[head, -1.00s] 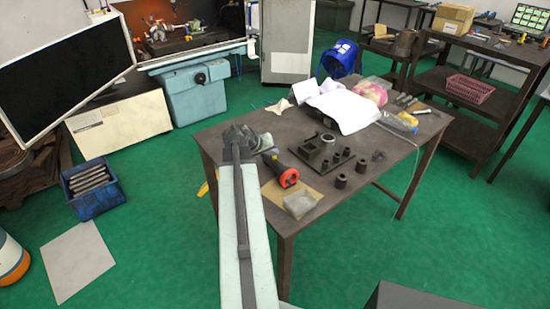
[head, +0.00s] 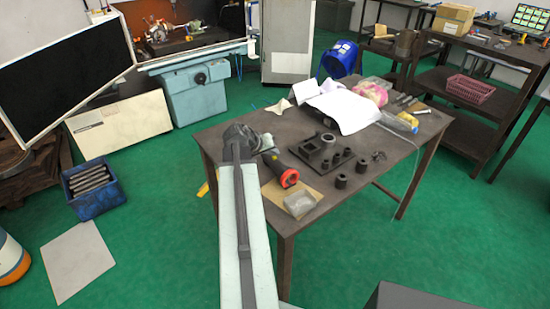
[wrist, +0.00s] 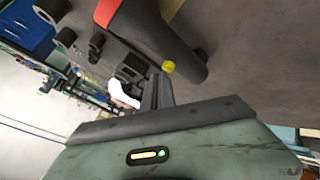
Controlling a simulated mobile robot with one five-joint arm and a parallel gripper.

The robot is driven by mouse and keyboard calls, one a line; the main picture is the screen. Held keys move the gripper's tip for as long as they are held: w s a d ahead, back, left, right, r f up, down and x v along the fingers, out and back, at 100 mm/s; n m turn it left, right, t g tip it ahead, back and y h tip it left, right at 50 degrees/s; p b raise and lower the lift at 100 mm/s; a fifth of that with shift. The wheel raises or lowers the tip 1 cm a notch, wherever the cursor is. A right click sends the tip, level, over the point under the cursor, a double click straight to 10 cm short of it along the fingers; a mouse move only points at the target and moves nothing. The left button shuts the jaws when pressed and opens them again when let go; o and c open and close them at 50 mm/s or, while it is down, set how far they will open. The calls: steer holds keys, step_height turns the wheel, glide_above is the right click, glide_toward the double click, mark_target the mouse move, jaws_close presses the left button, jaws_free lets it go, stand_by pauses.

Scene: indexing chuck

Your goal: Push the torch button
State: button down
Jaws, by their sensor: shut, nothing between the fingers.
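The torch (head: 280,168) lies on the brown worktable (head: 225,135), with a dark body and an orange-red head facing the front of the table. In the wrist view the torch (wrist: 148,28) shows its red part, its black body and a round yellow button (wrist: 168,66) on its side. My gripper (wrist: 155,76) is shut and empty, with its dark fingertips close beside the yellow button. I cannot tell whether they touch it.
A dark fixture plate (head: 330,165) with several pegs and loose cylinders stands right of the torch. A clear block (head: 299,205) lies in front of it. White papers (head: 345,108) and a pink bundle (head: 370,92) lie at the back of the table.

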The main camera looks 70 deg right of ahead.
steer(key=shift+f+b, duration=0.5)
steer(key=shift+r, duration=0.1)
steer(key=shift+w+r+p, duration=0.1)
steer(key=shift+r+p, duration=0.25)
steer(key=shift+p, duration=0.1)
step_height(320, 180, up, 6)
steer(key=p, duration=0.6)
